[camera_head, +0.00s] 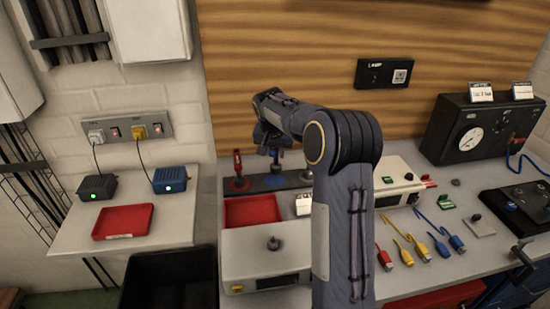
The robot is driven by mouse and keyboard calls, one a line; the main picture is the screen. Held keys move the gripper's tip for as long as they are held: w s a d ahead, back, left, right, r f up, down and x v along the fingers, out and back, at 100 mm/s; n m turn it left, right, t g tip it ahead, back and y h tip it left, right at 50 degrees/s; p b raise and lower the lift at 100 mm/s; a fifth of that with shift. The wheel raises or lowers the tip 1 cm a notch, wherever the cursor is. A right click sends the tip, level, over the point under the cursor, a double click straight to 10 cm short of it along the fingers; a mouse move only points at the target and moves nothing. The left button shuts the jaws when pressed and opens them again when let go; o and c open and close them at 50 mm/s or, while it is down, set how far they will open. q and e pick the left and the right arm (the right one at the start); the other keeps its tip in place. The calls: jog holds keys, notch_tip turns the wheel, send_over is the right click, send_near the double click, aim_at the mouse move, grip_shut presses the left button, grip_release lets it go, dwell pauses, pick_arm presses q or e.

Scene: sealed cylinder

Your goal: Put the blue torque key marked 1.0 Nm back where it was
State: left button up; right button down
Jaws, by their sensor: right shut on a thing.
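The blue torque key (275,168) is upright over the dark rack (257,183) at the back of the bench. Its lower end is at or just above the rack; I cannot tell whether it is seated. The 1.0 Nm marking is too small to read. My right gripper (272,147) is shut on the top of the blue key. A red key (238,165) stands upright in the rack to its left. My left gripper is not in view.
A red tray (252,211) and a pale box with a dark knob (265,255) sit in front of the rack. Coloured cables (420,245) and a gauge case (475,135) lie to the right. A left shelf holds another red tray (122,222) and two small chargers.

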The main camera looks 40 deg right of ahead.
aim_at(275, 161)
jog(key=shift+w+f, duration=0.35)
jog(key=shift+f, duration=1.6)
jog(key=shift+f, duration=0.25)
jog(key=c, duration=1.3)
grip_release()
jog(key=shift+r, duration=0.1)
jog(key=shift+o, duration=0.2)
